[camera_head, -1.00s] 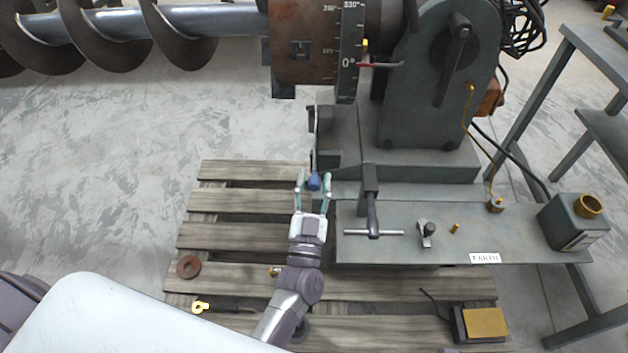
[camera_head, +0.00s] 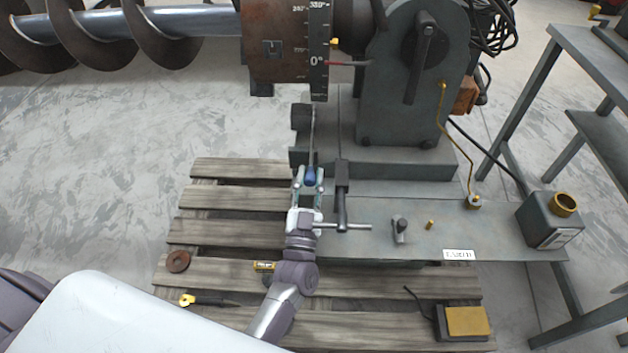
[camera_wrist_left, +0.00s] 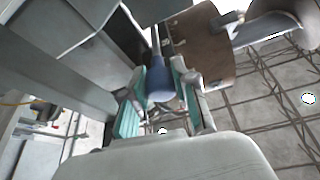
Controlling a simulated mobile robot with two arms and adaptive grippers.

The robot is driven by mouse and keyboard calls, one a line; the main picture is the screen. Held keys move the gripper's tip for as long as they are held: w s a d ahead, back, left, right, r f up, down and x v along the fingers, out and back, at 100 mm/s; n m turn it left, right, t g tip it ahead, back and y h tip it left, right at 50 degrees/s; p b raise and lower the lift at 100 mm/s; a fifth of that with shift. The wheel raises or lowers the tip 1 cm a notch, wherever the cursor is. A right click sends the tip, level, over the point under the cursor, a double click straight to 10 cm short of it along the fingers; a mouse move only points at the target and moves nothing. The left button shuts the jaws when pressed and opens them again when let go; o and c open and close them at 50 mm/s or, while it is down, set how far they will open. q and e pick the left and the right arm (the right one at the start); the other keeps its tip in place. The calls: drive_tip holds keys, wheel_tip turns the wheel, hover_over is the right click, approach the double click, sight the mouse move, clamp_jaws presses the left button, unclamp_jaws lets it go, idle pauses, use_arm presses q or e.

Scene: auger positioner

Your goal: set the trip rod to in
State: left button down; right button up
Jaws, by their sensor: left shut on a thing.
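The trip rod is a thin dark rod (camera_head: 313,130) with a blue knob (camera_head: 310,176), running away from me beside the grey machine base. My left gripper (camera_head: 308,182) has its green-padded fingers on either side of the blue knob and is shut on it. In the left wrist view the blue knob (camera_wrist_left: 160,84) sits between the two fingers (camera_wrist_left: 163,100), with the rod going up from it. The inner end of the rod is hard to make out by the machine. My right gripper is not in view.
A T-handle clamp (camera_head: 342,200) stands just right of my gripper on the grey bench plate (camera_head: 370,240). The auger drum with its scale (camera_head: 318,50) is above. A wooden pallet (camera_head: 230,200) lies below, with a yellow-topped pedal (camera_head: 466,321) at right.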

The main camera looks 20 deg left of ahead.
use_arm(q)
drive_tip(key=shift+d+h, duration=0.3)
drive_tip(key=shift+d, duration=0.05)
drive_tip(key=c, duration=1.2)
unclamp_jaws()
drive_tip(key=shift+a, duration=0.1)
drive_tip(key=shift+o, duration=1.3)
drive_tip(key=shift+w, duration=0.1)
drive_tip(key=shift+o, duration=0.2)
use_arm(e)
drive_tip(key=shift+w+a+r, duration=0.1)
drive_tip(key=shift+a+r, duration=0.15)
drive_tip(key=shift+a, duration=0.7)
use_arm(q)
drive_tip(key=v, duration=1.2)
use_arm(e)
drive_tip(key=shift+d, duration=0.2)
